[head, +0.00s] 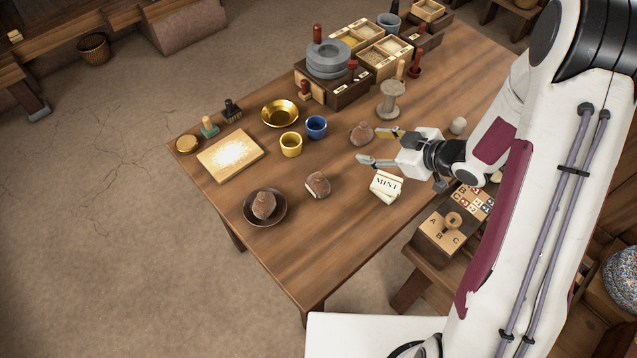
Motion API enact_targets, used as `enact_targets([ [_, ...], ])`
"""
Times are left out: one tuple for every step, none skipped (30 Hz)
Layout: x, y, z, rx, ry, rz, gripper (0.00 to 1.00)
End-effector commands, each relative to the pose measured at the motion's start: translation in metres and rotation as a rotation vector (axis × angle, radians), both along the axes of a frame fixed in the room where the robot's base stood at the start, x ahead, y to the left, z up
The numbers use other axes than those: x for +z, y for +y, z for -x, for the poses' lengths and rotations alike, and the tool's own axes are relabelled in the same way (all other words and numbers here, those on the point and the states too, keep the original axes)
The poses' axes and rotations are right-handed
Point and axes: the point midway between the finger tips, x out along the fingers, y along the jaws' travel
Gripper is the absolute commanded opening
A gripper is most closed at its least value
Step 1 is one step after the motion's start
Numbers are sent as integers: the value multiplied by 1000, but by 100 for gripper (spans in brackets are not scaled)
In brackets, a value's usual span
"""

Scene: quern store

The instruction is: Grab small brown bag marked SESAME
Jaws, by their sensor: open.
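Several small brown bags are on the wooden table (330,240). One brown bag (361,133) sits near the table's middle, just off my gripper's fingertips. A second brown bag (318,185) with a pale patch lies further toward the front left. A third brown bag (263,205) rests in a dark brown bowl (280,216). I cannot read SESAME on any of them. My gripper (376,146) is open and empty, its fingers pointing left, with the nearest brown bag close to the upper finger. I cannot tell its exact height above the table.
Cream packets marked MINT (386,187) lie below my gripper. Blue (316,126) and yellow (290,144) cups, a brass dish (280,114) and a pale board (231,154) stand left. A grey quern (328,60) and a spool (391,100) stand behind.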

Motion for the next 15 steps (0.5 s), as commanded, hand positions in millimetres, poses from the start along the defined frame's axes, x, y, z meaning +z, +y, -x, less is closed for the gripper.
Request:
enact_targets([
  [-8,5,5,22,8,-27,49],
  [-12,9,8,37,11,-46,49],
  [-16,14,12,56,14,-70,49],
  [-19,18,15,70,16,-87,49],
  [-22,21,19,83,20,-107,49],
  [-26,26,24,102,23,-132,49],
  [-29,29,27,115,26,-152,49],
  [-31,33,31,128,30,-172,49],
  [-34,37,36,144,34,-199,49],
  [-36,40,40,156,36,-220,49],
  [-38,43,44,167,39,-238,49],
  [-40,47,48,180,43,-262,49],
  [-41,49,52,190,45,-279,49],
  [-42,51,54,198,47,-294,49],
  [-43,53,58,207,50,-313,49],
])
